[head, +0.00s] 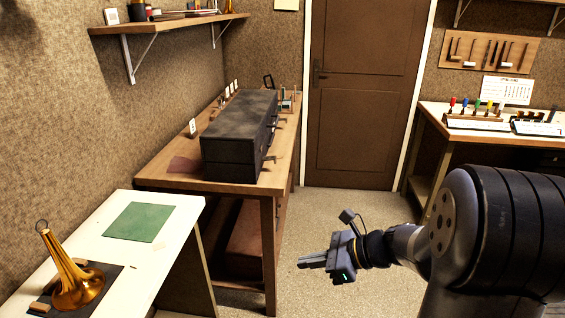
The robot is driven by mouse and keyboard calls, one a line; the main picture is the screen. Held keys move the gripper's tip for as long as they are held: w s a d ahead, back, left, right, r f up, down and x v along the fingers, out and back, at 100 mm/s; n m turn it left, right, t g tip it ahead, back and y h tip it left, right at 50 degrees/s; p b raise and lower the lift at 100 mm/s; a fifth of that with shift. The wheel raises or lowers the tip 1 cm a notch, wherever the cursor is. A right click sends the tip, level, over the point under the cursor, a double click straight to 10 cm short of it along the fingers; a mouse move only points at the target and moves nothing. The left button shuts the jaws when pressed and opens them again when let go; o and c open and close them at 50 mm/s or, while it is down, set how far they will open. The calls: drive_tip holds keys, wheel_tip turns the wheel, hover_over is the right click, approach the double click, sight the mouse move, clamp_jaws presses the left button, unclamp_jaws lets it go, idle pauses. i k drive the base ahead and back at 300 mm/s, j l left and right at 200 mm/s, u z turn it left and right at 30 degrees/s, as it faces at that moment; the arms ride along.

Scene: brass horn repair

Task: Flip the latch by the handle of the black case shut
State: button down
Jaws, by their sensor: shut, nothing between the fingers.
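The black case (236,140) lies closed-looking on the wooden workbench (160,181) against the left wall. Its front side faces right and shows small metal fittings (270,158) sticking out near the bench's front edge. They are too small to tell which is the latch by the handle or how it stands. My gripper (301,262) is shut and empty. It is in front of and to the right of the bench, over the open floor, apart from the case. Its fingers point left.
A white table (180,224) with a green mat (139,222) and a brass horn bell (72,280) stands at the near left. Small white cards and tools stand behind the case. A brown door (360,100) is at the back. Another bench (437,112) stands at right. The middle floor is clear.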

sight(266, 158)
drive_tip(key=i+l+u, duration=0.1)
drive_tip(key=i+l, duration=0.15)
drive_tip(key=i, duration=0.3)
drive_tip(key=i+l+u, duration=0.1)
drive_tip(key=i+l, duration=0.2)
drive_tip(key=i, duration=0.25)
drive_tip(key=i+l+u, duration=0.1)
drive_tip(key=i+l, duration=0.25)
drive_tip(key=i, duration=0.2)
